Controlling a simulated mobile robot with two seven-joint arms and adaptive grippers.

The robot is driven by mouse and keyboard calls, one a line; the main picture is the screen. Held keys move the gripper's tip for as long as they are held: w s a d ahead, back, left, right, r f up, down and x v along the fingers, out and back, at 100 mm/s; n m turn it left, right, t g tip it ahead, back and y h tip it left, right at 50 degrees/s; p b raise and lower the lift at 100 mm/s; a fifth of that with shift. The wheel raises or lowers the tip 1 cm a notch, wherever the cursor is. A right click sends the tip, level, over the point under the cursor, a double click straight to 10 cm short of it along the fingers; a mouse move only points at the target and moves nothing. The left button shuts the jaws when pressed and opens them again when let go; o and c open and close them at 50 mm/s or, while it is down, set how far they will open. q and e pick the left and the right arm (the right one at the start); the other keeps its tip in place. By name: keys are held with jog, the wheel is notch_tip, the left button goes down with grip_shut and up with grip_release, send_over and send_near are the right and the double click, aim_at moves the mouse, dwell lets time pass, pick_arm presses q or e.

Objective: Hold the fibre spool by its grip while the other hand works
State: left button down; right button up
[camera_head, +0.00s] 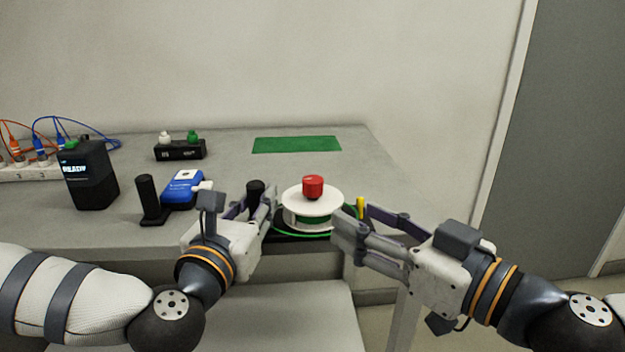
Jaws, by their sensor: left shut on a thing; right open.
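The fibre spool (310,207) has white flanges, green fibre wound between them and a red knob (313,186) on top. It sits on a dark base near the table's front edge. A black upright grip (256,186) stands just left of it. My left gripper (262,205) is shut on this grip; its fingers hide the lower part. My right gripper (350,222) is open at the spool's right side, its fingers pointing left. A small yellow-tipped piece (360,206) shows behind its fingers; whether they touch it I cannot tell.
A blue device (184,187), a black handle on a foot (149,203) and a dark box with a display (88,176) stand at left. Behind are a black block with white and green knobs (180,151) and a green mat (296,144).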

aim_at(319, 184)
jog(key=shift+t, duration=0.4)
jog(key=x, duration=0.8)
jog(key=r+x, duration=0.1)
jog(key=x, duration=0.3)
jog(key=shift+w+d, duration=0.2)
jog(key=shift+d, duration=0.2)
grip_shut()
